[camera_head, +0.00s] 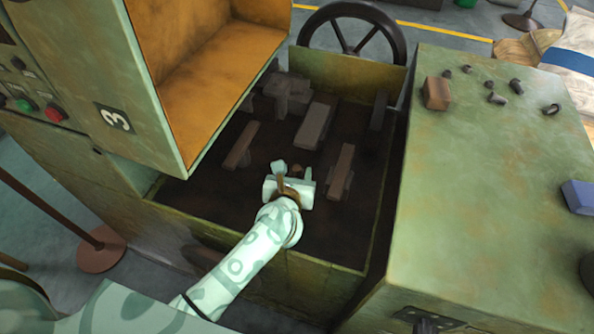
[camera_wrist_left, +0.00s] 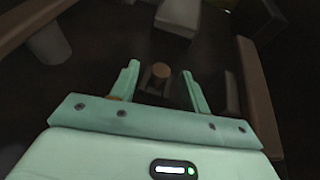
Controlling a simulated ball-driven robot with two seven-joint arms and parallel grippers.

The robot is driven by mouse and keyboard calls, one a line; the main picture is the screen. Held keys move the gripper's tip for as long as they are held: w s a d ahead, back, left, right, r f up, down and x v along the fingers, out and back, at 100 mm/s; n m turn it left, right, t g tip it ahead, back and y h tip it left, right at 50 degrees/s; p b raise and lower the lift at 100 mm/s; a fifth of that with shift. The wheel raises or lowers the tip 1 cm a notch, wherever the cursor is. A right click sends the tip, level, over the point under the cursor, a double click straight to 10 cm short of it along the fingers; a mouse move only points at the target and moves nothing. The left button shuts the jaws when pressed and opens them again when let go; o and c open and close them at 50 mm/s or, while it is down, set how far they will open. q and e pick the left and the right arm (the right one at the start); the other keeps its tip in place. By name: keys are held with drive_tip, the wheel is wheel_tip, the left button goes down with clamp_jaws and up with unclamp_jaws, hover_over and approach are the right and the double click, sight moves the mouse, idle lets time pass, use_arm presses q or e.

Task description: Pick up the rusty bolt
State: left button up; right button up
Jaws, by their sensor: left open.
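My left gripper (camera_head: 293,176) reaches down into the dark, open bin of the machine. In the left wrist view its two pale green fingers (camera_wrist_left: 161,82) are apart. A small rusty-brown piece with a round top, seemingly the bolt (camera_wrist_left: 160,70), shows in the gap between the fingers, near their tips. It is dim, and I cannot tell whether it touches a finger or how deep it sits. In the head view a small brown bit, seemingly the same bolt (camera_head: 298,170), shows by the fingertips, mostly hidden by the gripper. My right gripper is not in view.
The bin's green walls (camera_head: 345,75) surround the gripper. Brown bars (camera_head: 241,145) and grey blocks (camera_head: 313,125) stand on its dark floor. A green machine housing (camera_head: 110,60) rises at left. A green cabinet (camera_head: 480,200) at right carries small dark parts and a brown block (camera_head: 437,93).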

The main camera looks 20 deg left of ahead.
use_arm(q)
clamp_jaws()
drive_tip(key=shift+r, duration=0.1)
